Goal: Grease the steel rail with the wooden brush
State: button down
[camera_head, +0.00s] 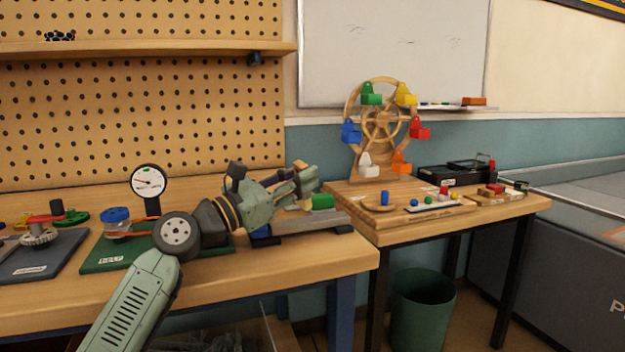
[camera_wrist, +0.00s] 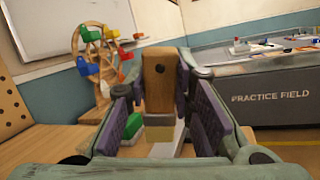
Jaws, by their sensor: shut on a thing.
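The wooden brush (camera_wrist: 158,82) is upright between the purple finger pads of my gripper (camera_wrist: 160,105) in the wrist view. Its pale bristles (camera_wrist: 160,133) point down. In the head view my gripper (camera_head: 306,182) is over the right end of the workbench, above the steel rail (camera_head: 300,225), and mostly hides the brush. The rail is a grey bar lying on the bench, with a green block (camera_head: 322,202) at it. In the wrist view the rail is partly hidden behind the bristles, with the green block (camera_wrist: 132,125) to the left. I cannot tell whether bristles and rail touch.
A dial gauge (camera_head: 149,182) and a green board (camera_head: 105,258) are left of my gripper. A ferris wheel model (camera_head: 382,125) stands on the right-hand table (camera_head: 395,235). A green bin (camera_head: 422,310) is on the floor. The bench front right is clear.

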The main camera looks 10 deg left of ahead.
jog(key=shift+n, duration=0.3)
jog(key=a, duration=0.1)
jog(key=s+a+b, duration=0.1)
jog(key=a, duration=0.1)
jog(key=s+a, duration=0.1)
jog(key=shift+a+f, duration=0.4)
jog(key=shift+r, duration=0.1)
notch_tip(320, 180, up, 6)
jog(key=p, duration=0.3)
jog(key=shift+w, duration=0.1)
notch_tip(320, 180, up, 3)
jog(key=shift+p, duration=0.65)
dwell(0.5)
